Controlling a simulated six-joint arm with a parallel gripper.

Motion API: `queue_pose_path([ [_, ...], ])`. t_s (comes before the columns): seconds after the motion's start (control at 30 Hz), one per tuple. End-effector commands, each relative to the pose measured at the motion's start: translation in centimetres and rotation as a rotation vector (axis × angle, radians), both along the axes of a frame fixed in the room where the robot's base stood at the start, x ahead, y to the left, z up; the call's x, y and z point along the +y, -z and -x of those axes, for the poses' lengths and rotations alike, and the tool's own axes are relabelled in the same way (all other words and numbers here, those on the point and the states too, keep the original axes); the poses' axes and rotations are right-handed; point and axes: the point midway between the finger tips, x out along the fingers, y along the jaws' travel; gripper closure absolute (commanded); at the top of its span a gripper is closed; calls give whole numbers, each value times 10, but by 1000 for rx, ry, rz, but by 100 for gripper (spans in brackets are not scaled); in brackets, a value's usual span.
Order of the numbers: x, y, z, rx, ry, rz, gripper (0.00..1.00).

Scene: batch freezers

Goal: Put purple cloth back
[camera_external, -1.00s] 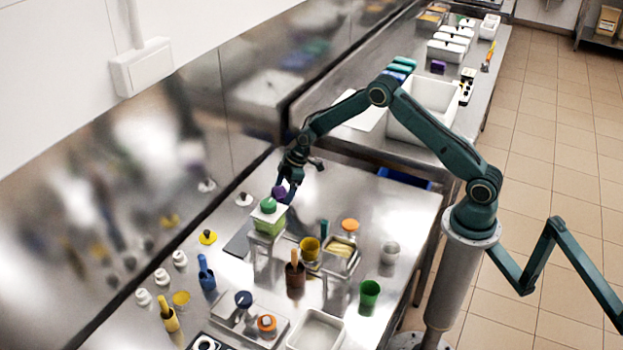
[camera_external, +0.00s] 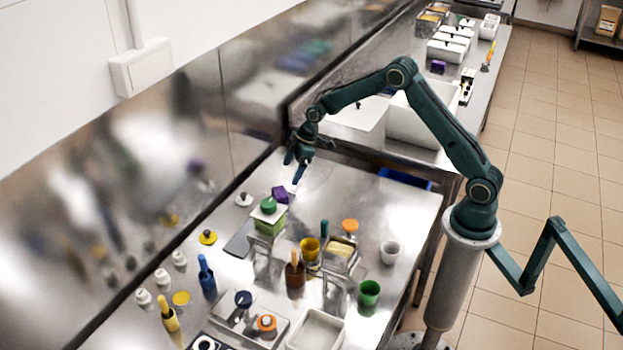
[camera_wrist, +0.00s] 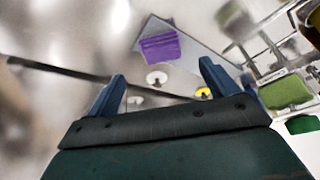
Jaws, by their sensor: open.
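The purple cloth (camera_external: 279,194) is a small folded block. In the external view it shows just behind the green-topped item at the back of the steel table. In the wrist view the purple cloth (camera_wrist: 159,47) lies on a flat grey plate (camera_wrist: 190,42), near one end of it. My gripper (camera_external: 297,171) is above and behind the cloth, apart from it.
A green-topped item (camera_external: 268,206) on a rack stands close in front of the cloth. White-and-black (camera_external: 243,199) and yellow (camera_external: 208,237) knobbed pieces stand to the left. Cups and tools crowd the table's front; its right rear is clear.

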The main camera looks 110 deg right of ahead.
Motion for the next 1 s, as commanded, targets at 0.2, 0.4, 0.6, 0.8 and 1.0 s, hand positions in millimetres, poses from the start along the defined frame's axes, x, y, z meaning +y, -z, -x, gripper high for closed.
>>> queue_pose_path([
  [0.2,0,-25,11,0,1,0,14],
  [0.4,0,-34,14,0,1,-1,14],
  [0.6,0,-35,15,1,1,-1,14],
  [0.8,0,-35,15,0,1,-1,14],
  [1.0,1,-35,14,0,0,0,14],
])
